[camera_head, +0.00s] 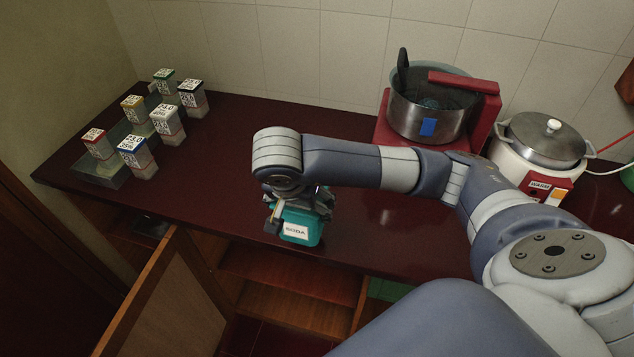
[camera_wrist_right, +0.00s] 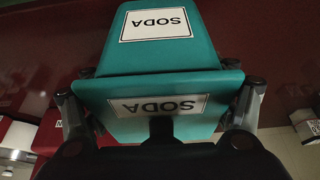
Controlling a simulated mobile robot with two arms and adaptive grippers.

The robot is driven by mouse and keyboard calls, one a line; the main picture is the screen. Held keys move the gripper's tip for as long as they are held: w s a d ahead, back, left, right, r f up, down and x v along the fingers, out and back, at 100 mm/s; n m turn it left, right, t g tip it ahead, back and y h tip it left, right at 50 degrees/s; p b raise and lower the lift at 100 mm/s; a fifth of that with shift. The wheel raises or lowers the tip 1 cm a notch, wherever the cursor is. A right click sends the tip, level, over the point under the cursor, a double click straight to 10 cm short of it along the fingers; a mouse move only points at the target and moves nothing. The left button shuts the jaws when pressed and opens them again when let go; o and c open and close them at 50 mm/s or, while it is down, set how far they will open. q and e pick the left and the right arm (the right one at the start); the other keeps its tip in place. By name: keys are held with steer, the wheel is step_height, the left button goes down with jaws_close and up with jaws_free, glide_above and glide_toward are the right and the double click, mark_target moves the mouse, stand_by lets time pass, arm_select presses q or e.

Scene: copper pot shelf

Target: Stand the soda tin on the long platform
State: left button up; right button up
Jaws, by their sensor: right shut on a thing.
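The soda tin (camera_head: 299,227) is a teal box with a white SODA label, near the front edge of the dark red counter. My right gripper (camera_head: 297,203) is shut on it from above, partly hiding its top. In the right wrist view, the tin (camera_wrist_right: 165,60) sits between the two fingers of the right gripper (camera_wrist_right: 160,105), and two SODA labels show. I cannot tell whether its base touches the counter. My left gripper is out of view.
Labelled containers such as the blue-topped one (camera_head: 136,157) crowd the left end. A steel pot (camera_head: 430,115) on a red stand and a rice cooker (camera_head: 540,150) are at the right. An open cabinet door (camera_head: 175,305) stands below the counter (camera_head: 235,135), whose middle is bare.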

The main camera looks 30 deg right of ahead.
steer(key=w+d, duration=0.2)
steer(key=shift+w+d+f+b, duration=0.15)
steer(key=shift+d+f+b, duration=0.15)
steer(key=shift+d+f, duration=0.1)
steer(key=shift+w+d+f+p, duration=0.6)
steer(key=shift+w+d, duration=0.25)
steer(key=shift+d, duration=0.2)
steer(key=shift+w+d+f+p, duration=0.55)
steer(key=shift+w+d+p, duration=0.1)
steer(key=shift+w+d, duration=0.3)
steer(key=shift+w+d+f+p, duration=0.6)
steer(key=shift+w+d, duration=0.2)
steer(key=shift+d, duration=0.3)
steer(key=shift+f, duration=0.2)
steer(key=shift+f, duration=0.2)
steer(key=o, duration=2)
